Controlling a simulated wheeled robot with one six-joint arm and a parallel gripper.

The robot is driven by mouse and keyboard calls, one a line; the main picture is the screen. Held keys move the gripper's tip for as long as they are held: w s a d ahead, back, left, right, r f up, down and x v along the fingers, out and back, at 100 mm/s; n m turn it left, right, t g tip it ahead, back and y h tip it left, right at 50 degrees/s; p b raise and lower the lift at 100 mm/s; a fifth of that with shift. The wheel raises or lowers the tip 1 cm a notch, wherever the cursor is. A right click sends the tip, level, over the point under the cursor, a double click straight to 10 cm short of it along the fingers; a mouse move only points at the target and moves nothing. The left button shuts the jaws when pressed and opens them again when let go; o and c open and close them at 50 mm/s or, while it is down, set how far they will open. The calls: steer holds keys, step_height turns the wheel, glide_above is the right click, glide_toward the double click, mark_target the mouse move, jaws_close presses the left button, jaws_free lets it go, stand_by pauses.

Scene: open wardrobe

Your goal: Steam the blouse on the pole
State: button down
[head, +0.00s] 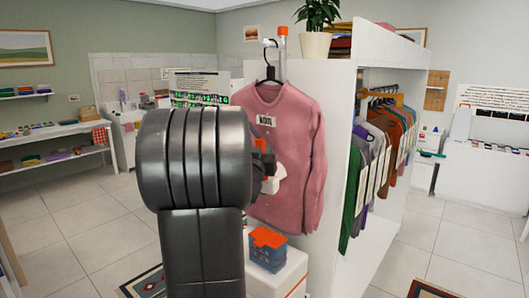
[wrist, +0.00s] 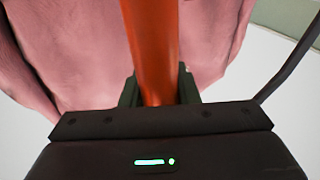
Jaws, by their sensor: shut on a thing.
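The pink blouse (head: 300,140) hangs upright on a dark hanger from the pole (head: 283,55), which has an orange top. It has a small printed label on its chest. It also fills the back of the wrist view (wrist: 60,50). My gripper (wrist: 158,92) is shut on the orange handle (wrist: 152,45) of what looks like the steamer. In the head view my gripper (head: 264,162) is in front of the blouse's left side, partly hidden by my arm. A white steamer head (head: 272,182) shows against the blouse; I cannot tell whether it touches.
A blue container with an orange lid (head: 267,250) stands on a white block below the blouse. The open white wardrobe (head: 345,215) with hanging clothes (head: 385,150) is to the right. A potted plant (head: 316,45) stands on top. Tiled floor (head: 85,215) is clear at left.

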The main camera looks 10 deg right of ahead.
steer(key=w+a+p, duration=0.6)
steer(key=w, duration=0.2)
steer(key=shift+w+a, duration=0.3)
steer(key=shift+a, duration=0.05)
stand_by(2.0)
stand_by(0.3)
steer(key=shift+a, duration=0.1)
stand_by(0.4)
